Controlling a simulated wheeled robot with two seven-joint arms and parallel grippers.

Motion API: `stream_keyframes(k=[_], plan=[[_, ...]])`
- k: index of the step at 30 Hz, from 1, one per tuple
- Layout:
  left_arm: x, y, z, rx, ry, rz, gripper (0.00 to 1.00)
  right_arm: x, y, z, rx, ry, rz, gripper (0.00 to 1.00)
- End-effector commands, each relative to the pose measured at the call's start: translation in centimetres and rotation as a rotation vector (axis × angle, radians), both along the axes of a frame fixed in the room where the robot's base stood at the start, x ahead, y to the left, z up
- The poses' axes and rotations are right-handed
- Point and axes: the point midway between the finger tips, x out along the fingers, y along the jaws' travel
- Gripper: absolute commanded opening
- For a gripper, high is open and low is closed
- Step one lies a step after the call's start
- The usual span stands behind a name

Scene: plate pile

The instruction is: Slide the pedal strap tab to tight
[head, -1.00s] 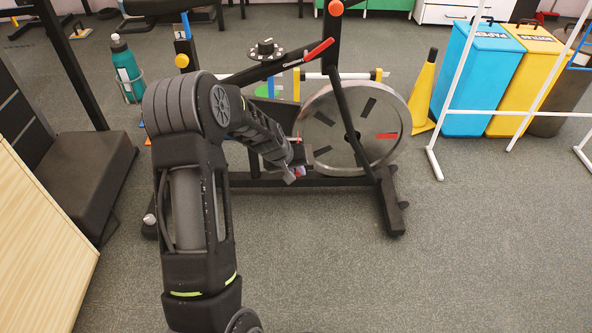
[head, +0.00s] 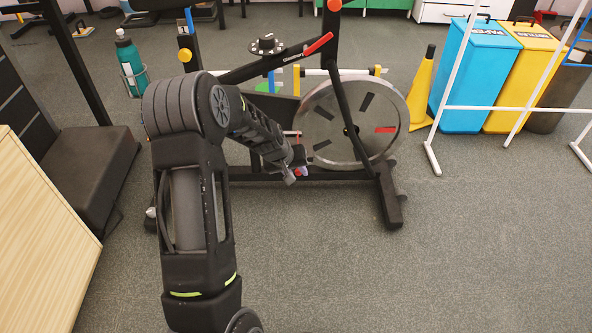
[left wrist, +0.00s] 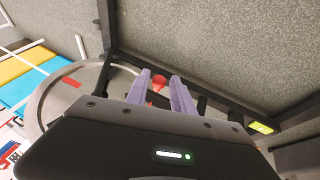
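The exercise bike (head: 345,70) stands ahead, with its large grey flywheel (head: 370,105) right of my left arm. My left gripper (head: 300,171) is low beside the flywheel's left edge. In the left wrist view its two pale purple fingers (left wrist: 160,76) are apart. A small red piece (left wrist: 158,83), which may be the strap tab, shows in the gap between them. I cannot tell whether the fingers touch it. A small red spot shows at the gripper in the head view. The pedal and strap cannot be made out. My right gripper is out of view.
A teal bottle (head: 128,55) sits in a holder at left, above a dark padded block (head: 88,165). A yellow cone (head: 424,92), blue bin (head: 473,75), yellow bin (head: 520,75) and white frame (head: 432,160) stand at right. The front floor is clear.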

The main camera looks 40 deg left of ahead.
Motion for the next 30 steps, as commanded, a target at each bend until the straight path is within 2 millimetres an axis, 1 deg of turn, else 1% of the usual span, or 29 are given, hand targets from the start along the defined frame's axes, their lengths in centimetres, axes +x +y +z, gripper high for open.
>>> stream_keyframes(k=[1, 4, 11, 14, 17, 24, 27, 30], plan=[[0.0, 0.0, 0.0, 0.001, -0.001, 0.0, 0.34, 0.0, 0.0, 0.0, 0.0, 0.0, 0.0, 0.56], [0.1, 0.1, 0.1, 0.002, -0.002, 0.001, 0.41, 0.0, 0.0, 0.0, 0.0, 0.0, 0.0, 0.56], [0.1, 0.1, 0.1, 0.003, -0.004, 0.002, 0.41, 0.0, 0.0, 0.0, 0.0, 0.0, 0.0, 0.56], [0.0, 0.1, 0.5, 0.003, -0.005, 0.002, 0.41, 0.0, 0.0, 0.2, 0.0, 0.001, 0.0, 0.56], [-0.5, 0.1, 1.4, 0.003, -0.004, 0.002, 0.41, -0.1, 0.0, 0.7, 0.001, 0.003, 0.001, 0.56], [-2.3, 0.1, 5.0, 0.003, -0.005, 0.001, 0.41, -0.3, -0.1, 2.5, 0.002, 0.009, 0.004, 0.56], [-3.0, 0.1, 6.2, 0.003, -0.004, 0.002, 0.41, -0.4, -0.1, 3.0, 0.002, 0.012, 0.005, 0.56], [-3.5, 0.1, 6.8, 0.002, -0.003, 0.001, 0.41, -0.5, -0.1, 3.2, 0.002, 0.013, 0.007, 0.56]])
